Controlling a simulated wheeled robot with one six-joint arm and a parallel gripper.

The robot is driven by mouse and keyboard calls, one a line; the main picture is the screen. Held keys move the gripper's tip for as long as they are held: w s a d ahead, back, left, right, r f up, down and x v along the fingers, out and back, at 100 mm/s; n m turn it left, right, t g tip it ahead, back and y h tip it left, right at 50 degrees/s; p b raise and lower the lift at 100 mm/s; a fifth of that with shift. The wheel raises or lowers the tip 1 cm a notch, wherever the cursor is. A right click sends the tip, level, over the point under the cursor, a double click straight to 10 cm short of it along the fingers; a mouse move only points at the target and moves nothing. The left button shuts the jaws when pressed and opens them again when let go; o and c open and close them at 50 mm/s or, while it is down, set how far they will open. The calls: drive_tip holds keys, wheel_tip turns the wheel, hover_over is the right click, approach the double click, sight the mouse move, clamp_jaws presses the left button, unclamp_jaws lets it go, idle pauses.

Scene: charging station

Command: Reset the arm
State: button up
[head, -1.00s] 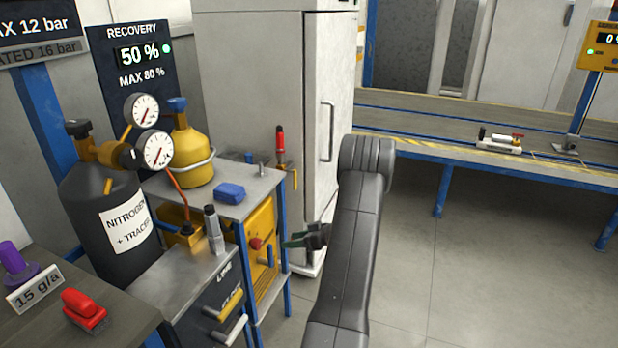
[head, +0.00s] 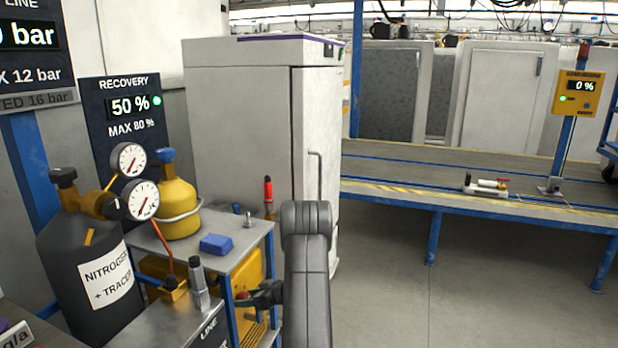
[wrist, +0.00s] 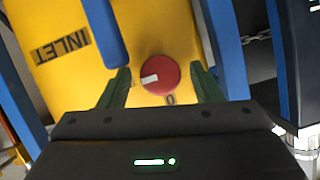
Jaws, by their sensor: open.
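My gripper (head: 258,296) shows in the head view at the lower middle, partly behind my own arm, beside the front of a yellow unit (head: 248,268). The wrist view shows my gripper (wrist: 162,86) with its two green fingers apart and nothing held between them. A round red knob (wrist: 160,74) with a white mark shows in the gap between the fingers, on the yellow panel (wrist: 160,30). I cannot tell how far the fingertips are from it.
A blue frame bar (wrist: 105,30) stands close to the left finger. A black nitrogen cylinder (head: 75,270), gauges (head: 140,198) and a yellow bottle (head: 177,205) stand at left. A tall grey cabinet (head: 240,120) stands behind. The floor (head: 480,290) at right is clear.

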drive_tip(key=shift+r+p, duration=0.1)
drive_tip(key=shift+p, duration=0.2)
drive_tip(key=shift+r+p, duration=0.1)
drive_tip(key=shift+p, duration=0.25)
drive_tip(key=v, duration=1.3)
drive_tip(key=w+a+f+b, duration=0.1)
drive_tip(key=a+f+b, duration=0.1)
drive_tip(key=a, duration=0.4)
drive_tip(key=w+a+f+n+b, duration=0.1)
drive_tip(key=w+a+f+b, duration=0.1)
drive_tip(key=a+f+b, duration=0.1)
drive_tip(key=a+b, duration=0.1)
drive_tip(key=a, duration=0.1)
drive_tip(key=shift+a+f+t, duration=0.3)
drive_tip(key=shift+a+t, duration=0.1)
drive_tip(key=n+t+b, duration=0.1)
drive_tip(key=b, duration=0.4)
drive_tip(key=shift+n+h, duration=0.3)
drive_tip(key=shift+n, duration=0.1)
